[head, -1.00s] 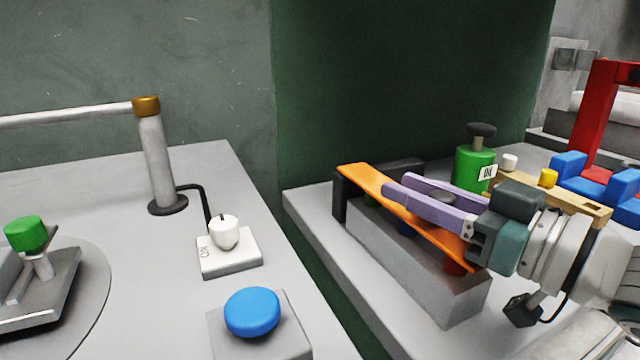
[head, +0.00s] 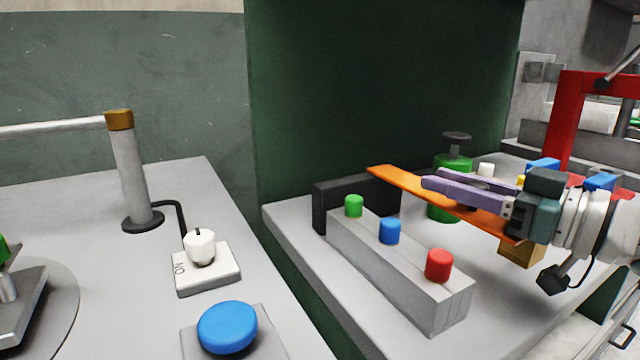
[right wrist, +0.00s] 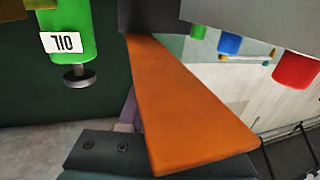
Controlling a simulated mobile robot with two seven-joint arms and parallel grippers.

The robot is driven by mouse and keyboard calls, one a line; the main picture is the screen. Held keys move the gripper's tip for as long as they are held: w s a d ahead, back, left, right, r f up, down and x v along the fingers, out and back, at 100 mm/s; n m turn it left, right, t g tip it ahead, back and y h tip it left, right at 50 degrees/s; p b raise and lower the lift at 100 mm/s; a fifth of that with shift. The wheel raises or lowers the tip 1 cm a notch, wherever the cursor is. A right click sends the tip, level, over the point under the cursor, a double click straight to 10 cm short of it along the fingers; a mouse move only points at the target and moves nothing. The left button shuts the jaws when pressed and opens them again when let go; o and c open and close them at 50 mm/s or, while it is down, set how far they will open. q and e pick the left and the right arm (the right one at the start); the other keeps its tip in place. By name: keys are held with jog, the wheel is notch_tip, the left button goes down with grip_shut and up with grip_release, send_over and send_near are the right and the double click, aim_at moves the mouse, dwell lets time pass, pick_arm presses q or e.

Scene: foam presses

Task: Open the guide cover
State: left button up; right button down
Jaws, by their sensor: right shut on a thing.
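The guide cover appears as a long flat orange plate (head: 390,181). It stands off to the right of the grey block (head: 395,280), whose green button (head: 354,206), blue button (head: 390,231) and red button (head: 438,264) are uncovered. My right gripper (head: 432,184), with purple fingers, is shut on the plate. The orange plate also crosses the middle of the right wrist view (right wrist: 185,110), with the buttons apart from it at upper right. Whether the plate touches the dark bracket (head: 325,208) behind the block is unclear. My left gripper is not in view.
A green oil can (head: 453,165) stands just behind the plate. A red frame (head: 570,125) and blue blocks (head: 543,165) are at the right. A separate table at left holds a white knob (head: 200,246) and a blue button (head: 228,326). A gap separates the two tables.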

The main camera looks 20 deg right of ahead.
jog(key=c, duration=0.6)
grip_release()
jog(key=shift+s, duration=0.1)
jog(key=p+v, duration=0.2)
jog(key=v, duration=0.7)
jog(key=shift+s, duration=0.4)
